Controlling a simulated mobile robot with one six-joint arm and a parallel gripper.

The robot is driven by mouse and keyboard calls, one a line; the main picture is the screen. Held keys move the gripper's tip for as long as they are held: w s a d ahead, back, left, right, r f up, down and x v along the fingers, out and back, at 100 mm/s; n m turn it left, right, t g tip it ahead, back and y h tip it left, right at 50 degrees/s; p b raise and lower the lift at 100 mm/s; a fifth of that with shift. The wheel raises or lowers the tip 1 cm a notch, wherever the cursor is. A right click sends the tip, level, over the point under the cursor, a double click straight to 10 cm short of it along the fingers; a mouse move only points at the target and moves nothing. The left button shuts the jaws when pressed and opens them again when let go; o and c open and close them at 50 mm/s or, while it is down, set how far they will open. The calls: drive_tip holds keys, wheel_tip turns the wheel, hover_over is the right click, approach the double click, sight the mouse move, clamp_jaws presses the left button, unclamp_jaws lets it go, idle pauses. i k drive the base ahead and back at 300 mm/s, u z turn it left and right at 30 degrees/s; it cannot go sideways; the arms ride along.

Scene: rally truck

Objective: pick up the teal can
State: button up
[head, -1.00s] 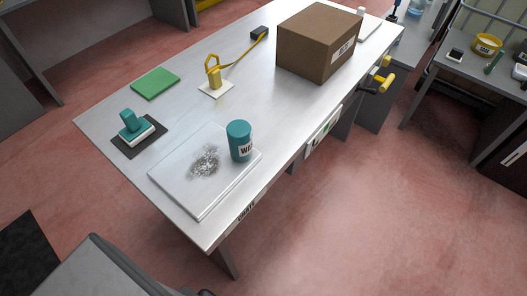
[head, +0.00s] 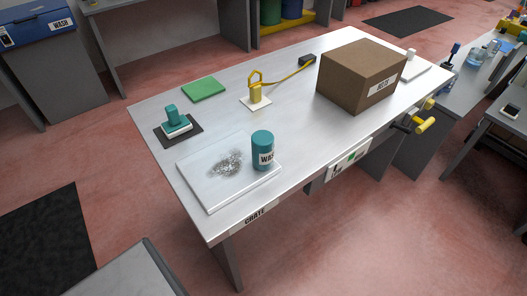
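The teal can (head: 262,146) stands upright in the head view, near the front left of the metal table (head: 215,120). It has a white label with dark letters, partly turned away. It stands on the right part of a pale flat plate (head: 208,191), beside a grey speckled smudge (head: 227,163). No gripper is touching the can. My gripper is not in view.
A teal-handled block (head: 177,121) sits on a dark mat, left of the can. Behind are a green pad (head: 204,89) and a yellow device (head: 257,92). A large cardboard box (head: 360,77) stands to the right. Reddish floor (head: 340,235) is clear in front.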

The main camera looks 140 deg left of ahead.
sight(262, 146)
drive_tip(key=u, duration=1.2)
drive_tip(key=k, duration=0.15)
drive_tip(key=z, duration=3.15)
drive_tip(key=k, duration=0.2)
drive_tip(key=z, duration=1.9)
drive_tip(key=k, duration=1.2)
